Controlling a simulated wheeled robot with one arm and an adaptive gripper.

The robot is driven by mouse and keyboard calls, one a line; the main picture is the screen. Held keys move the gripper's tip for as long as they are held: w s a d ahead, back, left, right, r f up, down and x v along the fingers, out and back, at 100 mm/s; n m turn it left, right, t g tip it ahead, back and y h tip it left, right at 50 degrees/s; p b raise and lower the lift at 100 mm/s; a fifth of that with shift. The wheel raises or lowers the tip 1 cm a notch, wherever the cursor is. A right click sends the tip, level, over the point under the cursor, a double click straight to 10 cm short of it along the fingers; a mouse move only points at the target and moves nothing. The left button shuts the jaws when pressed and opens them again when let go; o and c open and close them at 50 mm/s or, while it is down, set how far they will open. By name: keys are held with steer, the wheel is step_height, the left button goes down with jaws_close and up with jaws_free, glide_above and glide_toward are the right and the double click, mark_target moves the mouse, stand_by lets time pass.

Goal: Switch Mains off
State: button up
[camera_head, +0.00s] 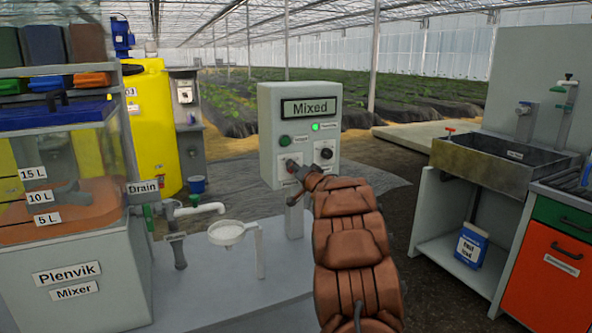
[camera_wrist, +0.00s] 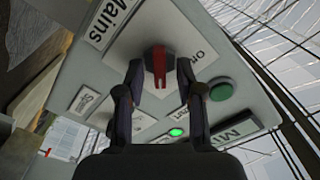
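The grey control box (camera_head: 270,110) stands on a post in the middle of the head view, with a display reading "Mixed". The Mains switch (camera_wrist: 159,66) has a red handle on a light plate beside the "Mains" label (camera_wrist: 112,20) in the wrist view. In the head view my gripper (camera_head: 296,168) is at the lower left of the box front and largely covers the switch. In the wrist view my gripper (camera_wrist: 159,74) is open, one finger on each side of the red handle. Small gaps seem to show between fingers and handle; contact is unclear.
A green button (camera_wrist: 222,91) is close beside the right finger. A lit green lamp (camera_head: 315,127) and a black knob (camera_head: 326,153) share the box front.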

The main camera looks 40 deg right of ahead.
jaws_close()
steer(key=shift+a+r+p, duration=0.1)
steer(key=shift+a+p, duration=0.05)
steer(key=shift+p, duration=0.25)
steer(key=n, duration=0.6)
steer(key=n+b, duration=0.1)
steer(key=n, duration=1)
steer(key=shift+w+a+n, duration=0.1)
steer(key=shift+a+n, duration=0.2)
steer(key=shift+n, duration=0.1)
stand_by(0.4)
